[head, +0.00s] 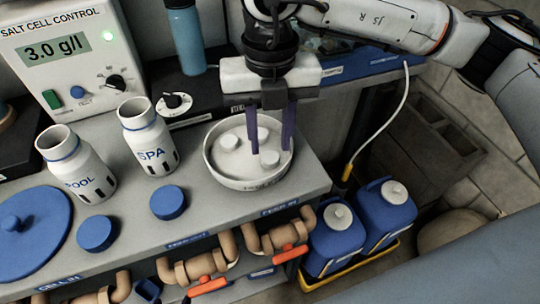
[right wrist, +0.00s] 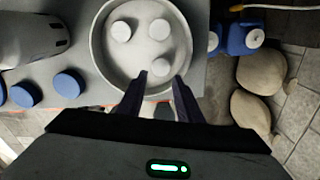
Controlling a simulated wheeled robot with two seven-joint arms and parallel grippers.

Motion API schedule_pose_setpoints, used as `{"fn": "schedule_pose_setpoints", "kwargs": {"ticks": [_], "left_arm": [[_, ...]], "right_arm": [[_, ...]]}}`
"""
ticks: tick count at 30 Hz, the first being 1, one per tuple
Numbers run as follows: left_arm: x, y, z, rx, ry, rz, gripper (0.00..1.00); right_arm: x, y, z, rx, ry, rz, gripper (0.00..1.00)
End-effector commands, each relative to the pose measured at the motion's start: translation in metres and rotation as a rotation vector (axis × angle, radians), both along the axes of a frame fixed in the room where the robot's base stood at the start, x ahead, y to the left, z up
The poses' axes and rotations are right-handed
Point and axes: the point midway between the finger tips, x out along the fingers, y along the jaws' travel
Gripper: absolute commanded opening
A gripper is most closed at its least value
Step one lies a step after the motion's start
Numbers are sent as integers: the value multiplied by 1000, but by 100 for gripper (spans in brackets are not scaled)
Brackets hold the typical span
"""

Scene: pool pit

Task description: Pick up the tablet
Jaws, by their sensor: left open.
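Round white tablets lie in a shallow pale dish (head: 213,163) on the grey bench. In the head view one tablet (head: 229,141) is at the left, one (head: 262,133) behind the near finger, and one (head: 269,159) near the fingertips. My right gripper (head: 271,150) points down over the dish, its two dark fingers apart with nothing held. In the right wrist view my right gripper (right wrist: 160,76) shows the nearest tablet (right wrist: 162,65) between and just beyond the fingertips; contact cannot be told. Two more tablets (right wrist: 121,31) (right wrist: 159,29) lie farther in. My left gripper is not in view.
Two white bottles, POOL (head: 80,170) and SPA (head: 150,145), stand left of the dish, with blue caps (head: 168,202) (head: 97,233) before them. A salt control box (head: 70,60) stands behind. Pipes with orange handles (head: 290,254) run below the bench edge. Blue jugs (head: 385,215) stand lower right.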

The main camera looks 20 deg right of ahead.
Motion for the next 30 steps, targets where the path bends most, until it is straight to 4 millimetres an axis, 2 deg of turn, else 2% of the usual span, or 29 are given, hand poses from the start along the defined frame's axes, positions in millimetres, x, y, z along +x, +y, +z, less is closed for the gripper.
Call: {"fn": "schedule_pose_setpoints", "kwargs": {"ticks": [6,9,17,22,30], "left_arm": [[-1,0,6,-2,0,2,49],[-1,1,5,-2,2,3,49],[-1,3,4,0,1,7,49],[0,4,4,2,0,7,49],[0,4,4,2,0,6,49]], "right_arm": [[7,-3,-32,0,4,-1,32],[7,-3,-42,0,3,0,32],[7,-3,-45,1,1,0,32],[7,-3,-45,1,1,0,6],[7,-2,-42,2,1,0,6]]}}
